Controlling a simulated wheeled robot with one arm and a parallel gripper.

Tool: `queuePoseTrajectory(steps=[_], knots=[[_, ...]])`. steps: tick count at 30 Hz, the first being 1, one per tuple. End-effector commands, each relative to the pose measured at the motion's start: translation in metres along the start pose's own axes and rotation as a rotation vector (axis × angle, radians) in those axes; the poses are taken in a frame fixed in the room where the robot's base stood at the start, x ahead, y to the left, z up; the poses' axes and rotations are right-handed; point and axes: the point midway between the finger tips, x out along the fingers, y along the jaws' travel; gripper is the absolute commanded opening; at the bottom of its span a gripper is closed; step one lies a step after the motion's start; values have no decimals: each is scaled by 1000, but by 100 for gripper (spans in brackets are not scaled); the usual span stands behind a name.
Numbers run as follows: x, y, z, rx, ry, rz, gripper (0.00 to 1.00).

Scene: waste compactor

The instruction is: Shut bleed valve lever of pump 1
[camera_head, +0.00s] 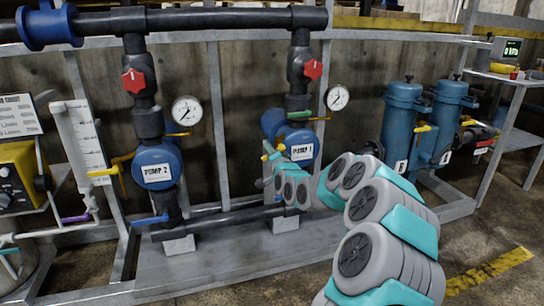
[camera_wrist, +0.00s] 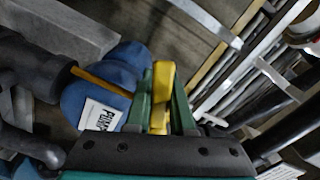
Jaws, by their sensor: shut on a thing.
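Pump 1 (camera_head: 301,152) is the blue pump with a white label on the right pipe column. It also shows tilted in the wrist view (camera_wrist: 115,80). A yellow lever (camera_wrist: 162,78) stands beside the pump's blue body, between my green fingers. My gripper (camera_wrist: 160,105) is shut on this lever. In the camera_head view my gripper (camera_head: 272,152) is at the left side of pump 1, and the lever in it is mostly hidden by my fingers and wrist. A thin yellow rod (camera_wrist: 103,82) runs across the pump body.
Pump 2 (camera_head: 157,167) stands to the left, with its own yellow lever (camera_head: 103,173) and a blue handle (camera_head: 150,219). Red valve knobs (camera_head: 313,69) and gauges (camera_head: 338,97) are above. Blue filter housings (camera_head: 402,125) stand right. Grey frame rails (camera_head: 222,110) surround the pumps.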

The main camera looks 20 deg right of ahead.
Motion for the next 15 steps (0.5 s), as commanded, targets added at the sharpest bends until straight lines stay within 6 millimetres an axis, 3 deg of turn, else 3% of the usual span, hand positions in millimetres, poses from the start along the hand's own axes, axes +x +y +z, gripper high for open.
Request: queuePoseTrajectory(steps=[15], knots=[[0, -11, -1, 373, -1, 0, 0]])
